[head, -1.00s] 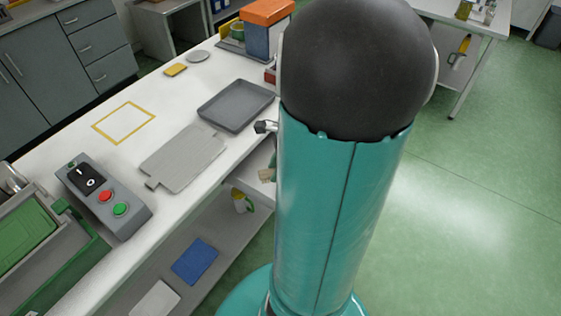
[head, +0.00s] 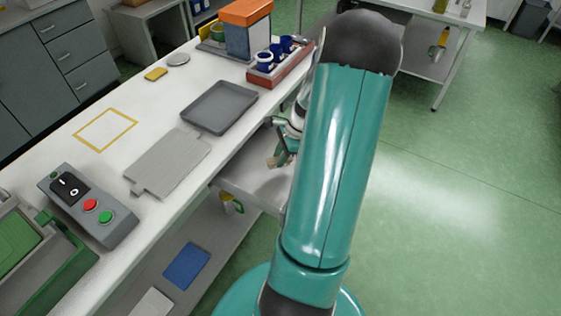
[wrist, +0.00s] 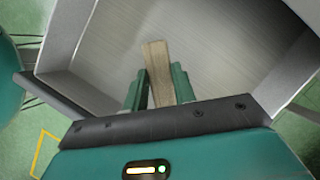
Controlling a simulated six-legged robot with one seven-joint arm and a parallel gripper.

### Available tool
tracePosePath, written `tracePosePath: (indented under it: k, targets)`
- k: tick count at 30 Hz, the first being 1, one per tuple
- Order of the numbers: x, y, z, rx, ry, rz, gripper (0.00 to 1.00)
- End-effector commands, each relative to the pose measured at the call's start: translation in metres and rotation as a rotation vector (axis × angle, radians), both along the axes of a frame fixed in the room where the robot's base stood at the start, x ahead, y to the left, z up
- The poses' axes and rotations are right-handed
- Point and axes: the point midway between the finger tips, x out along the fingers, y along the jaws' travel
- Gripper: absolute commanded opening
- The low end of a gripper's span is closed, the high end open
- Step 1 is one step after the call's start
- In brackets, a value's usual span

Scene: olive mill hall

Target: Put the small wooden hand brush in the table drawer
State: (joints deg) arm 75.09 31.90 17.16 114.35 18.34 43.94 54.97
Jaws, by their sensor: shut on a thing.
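The small wooden hand brush (wrist: 157,65) is held between the green fingers of my gripper (wrist: 158,85) in the wrist view. Only its plain wooden end shows; bristles are not visible. In the head view the brush (head: 272,162) is a small tan piece below my gripper (head: 281,152). The table drawer (head: 248,180) is pulled out from the table's right side. In the wrist view the grey metal drawer (wrist: 225,50) lies beneath the brush, with walls on both sides. I cannot tell whether the brush touches its floor. My arm hides part of the drawer in the head view.
The white table (head: 95,180) carries a grey tray (head: 220,107), a flat grey plate (head: 168,162) and a switch box (head: 88,205). A red crate with blue-and-white cups (head: 283,72) stands near its far end. A lower shelf holds a blue item (head: 187,266). Green floor at right is open.

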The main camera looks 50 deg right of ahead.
Motion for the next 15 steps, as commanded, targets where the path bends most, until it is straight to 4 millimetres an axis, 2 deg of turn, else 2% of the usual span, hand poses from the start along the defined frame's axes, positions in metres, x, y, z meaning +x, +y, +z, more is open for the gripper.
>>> tracePosePath:
  k: [3, 6, 15]
  targets:
    - [0.0, 0.0, -0.02, 0.005, 0.001, -0.002, 0.05]
    - [0.0, 0.0, -0.03, 0.003, 0.0, -0.001, 0.05]
    - [0.0, 0.0, -0.032, 0.001, 0.0, -0.001, 0.05]
